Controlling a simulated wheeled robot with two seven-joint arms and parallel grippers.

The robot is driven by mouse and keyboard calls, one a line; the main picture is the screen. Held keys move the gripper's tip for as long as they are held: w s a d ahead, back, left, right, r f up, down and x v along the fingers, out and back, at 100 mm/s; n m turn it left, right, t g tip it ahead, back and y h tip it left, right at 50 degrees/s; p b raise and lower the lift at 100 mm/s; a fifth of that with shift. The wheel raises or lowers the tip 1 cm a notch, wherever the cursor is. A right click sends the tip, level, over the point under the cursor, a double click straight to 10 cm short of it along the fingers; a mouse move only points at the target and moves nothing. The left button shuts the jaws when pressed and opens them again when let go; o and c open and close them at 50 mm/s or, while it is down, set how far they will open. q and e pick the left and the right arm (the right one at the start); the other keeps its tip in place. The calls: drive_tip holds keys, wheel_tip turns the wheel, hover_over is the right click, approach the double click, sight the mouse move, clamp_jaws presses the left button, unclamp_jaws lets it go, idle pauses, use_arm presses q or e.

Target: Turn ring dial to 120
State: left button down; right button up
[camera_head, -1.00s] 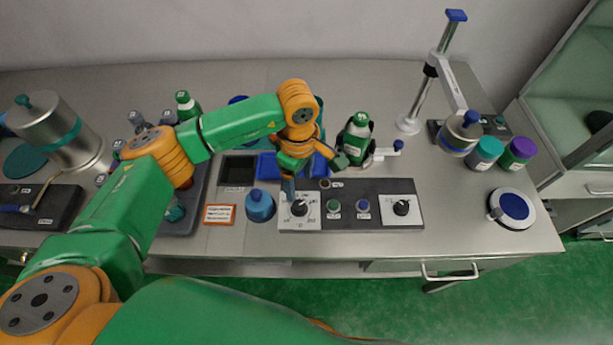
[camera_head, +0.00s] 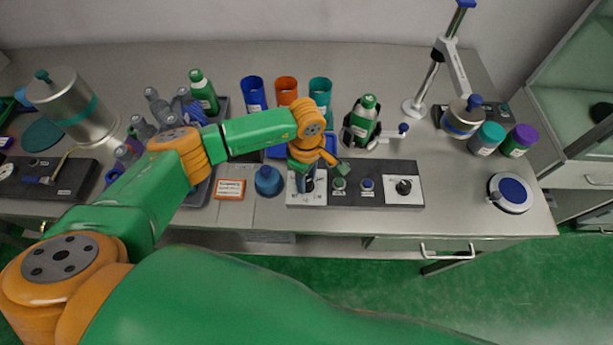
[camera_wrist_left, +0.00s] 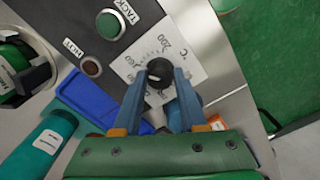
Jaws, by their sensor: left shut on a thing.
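A control panel (camera_head: 380,168) lies along the front of the bench with a dial on a white plate at each end. The left dial's white plate (camera_head: 320,199) carries printed numbers, and 200 and a °C mark show in the left wrist view. My left gripper (camera_head: 307,184) points down at this dial. In the left wrist view its blue fingers (camera_wrist_left: 163,80) are shut on the dial's black knob (camera_wrist_left: 160,68), one on each side. The pointer's exact setting is hidden. The right dial (camera_head: 404,187) is untouched. My right gripper is not in view.
A green button (camera_head: 339,183) and a blue button (camera_head: 367,184) sit between the dials. A blue jar (camera_head: 268,180) stands close left of the panel. A green bottle (camera_head: 363,119) in a holder and several coloured cups stand behind.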

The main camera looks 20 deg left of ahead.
use_arm(q)
drive_tip(key=shift+n, duration=0.3)
drive_tip(key=shift+f+n+b, duration=0.1)
drive_tip(key=shift+n+b, duration=0.65)
drive_tip(key=shift+n, duration=0.25)
drive_tip(key=n+b, duration=0.1)
drive_tip(key=n, duration=0.3)
drive_tip(key=shift+b, duration=0.4)
drive_tip(key=n+b, duration=0.1)
drive_tip(key=n, duration=0.3)
drive_tip(key=shift+n+b, duration=0.3)
drive_tip(key=shift+n, duration=0.1)
drive_tip(key=shift+n+b, duration=0.55)
drive_tip(key=shift+n, duration=1.25)
drive_tip(key=shift+c, duration=2.2)
unclamp_jaws()
